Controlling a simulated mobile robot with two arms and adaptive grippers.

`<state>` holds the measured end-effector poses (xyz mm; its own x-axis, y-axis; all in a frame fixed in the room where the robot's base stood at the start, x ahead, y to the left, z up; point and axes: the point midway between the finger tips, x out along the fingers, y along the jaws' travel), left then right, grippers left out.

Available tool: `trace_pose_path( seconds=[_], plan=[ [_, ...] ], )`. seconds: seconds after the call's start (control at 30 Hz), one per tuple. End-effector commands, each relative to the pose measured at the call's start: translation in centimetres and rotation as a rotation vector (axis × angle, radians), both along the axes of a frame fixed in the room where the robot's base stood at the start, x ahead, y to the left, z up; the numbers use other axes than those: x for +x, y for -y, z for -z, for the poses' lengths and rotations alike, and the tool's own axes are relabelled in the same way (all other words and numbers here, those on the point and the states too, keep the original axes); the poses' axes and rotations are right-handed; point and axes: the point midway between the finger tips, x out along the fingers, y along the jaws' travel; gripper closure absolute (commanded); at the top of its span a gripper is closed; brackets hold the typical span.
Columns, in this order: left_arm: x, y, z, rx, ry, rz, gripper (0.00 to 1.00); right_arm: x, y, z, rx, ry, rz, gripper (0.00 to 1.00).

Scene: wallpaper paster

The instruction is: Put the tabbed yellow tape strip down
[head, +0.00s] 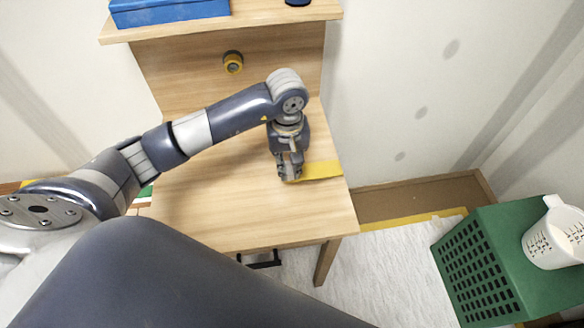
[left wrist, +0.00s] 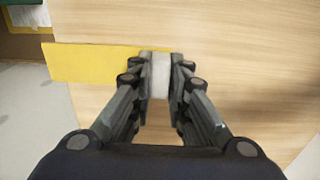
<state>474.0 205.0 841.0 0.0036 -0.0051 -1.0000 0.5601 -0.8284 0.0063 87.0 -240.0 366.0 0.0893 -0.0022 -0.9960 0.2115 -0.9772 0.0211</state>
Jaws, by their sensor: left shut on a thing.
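The yellow tape strip (head: 322,170) is at the right edge of the wooden desk top (head: 215,205), stretching right from my left gripper (head: 290,176). In the left wrist view the strip (left wrist: 95,63) runs left from the fingers, and its white tab (left wrist: 160,76) is between them. My left gripper (left wrist: 160,78) is shut on that tab, close above the desk top. I cannot tell whether the strip touches the wood. My right gripper is not in view.
A blue box (head: 168,11) stands on the upper shelf (head: 262,15). A green crate (head: 482,262) with a white measuring cup (head: 553,243) is at the lower right. The desk top in front of the gripper is clear.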

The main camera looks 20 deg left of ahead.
Motion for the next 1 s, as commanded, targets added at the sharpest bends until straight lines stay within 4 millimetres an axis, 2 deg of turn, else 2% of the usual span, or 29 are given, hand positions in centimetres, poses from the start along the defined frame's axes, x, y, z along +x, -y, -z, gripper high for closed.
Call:
trace_pose_path(
  seconds=[0.17,0.3,0.4,0.8,0.83,0.9,1.0],
  plan=[
    [1.2,0.6,0.0,-0.003,-0.002,0.000,1.00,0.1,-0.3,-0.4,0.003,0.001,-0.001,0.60],
    [0.9,0.5,2.5,-0.003,-0.006,0.000,1.00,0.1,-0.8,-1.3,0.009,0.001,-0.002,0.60],
    [1.0,0.4,3.4,-0.001,-0.002,0.000,1.00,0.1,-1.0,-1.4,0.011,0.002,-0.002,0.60],
    [1.0,0.3,4.1,0.001,0.001,0.001,1.00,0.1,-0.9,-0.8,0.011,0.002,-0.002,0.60],
    [1.0,0.3,4.0,0.000,0.000,0.001,0.80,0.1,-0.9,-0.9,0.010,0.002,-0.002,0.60],
    [1.0,0.3,3.9,0.000,0.000,0.001,0.64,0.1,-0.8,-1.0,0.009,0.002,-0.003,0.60],
    [1.0,0.3,3.9,0.000,0.000,0.001,0.64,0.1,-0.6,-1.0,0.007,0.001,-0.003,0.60]
  ],
)
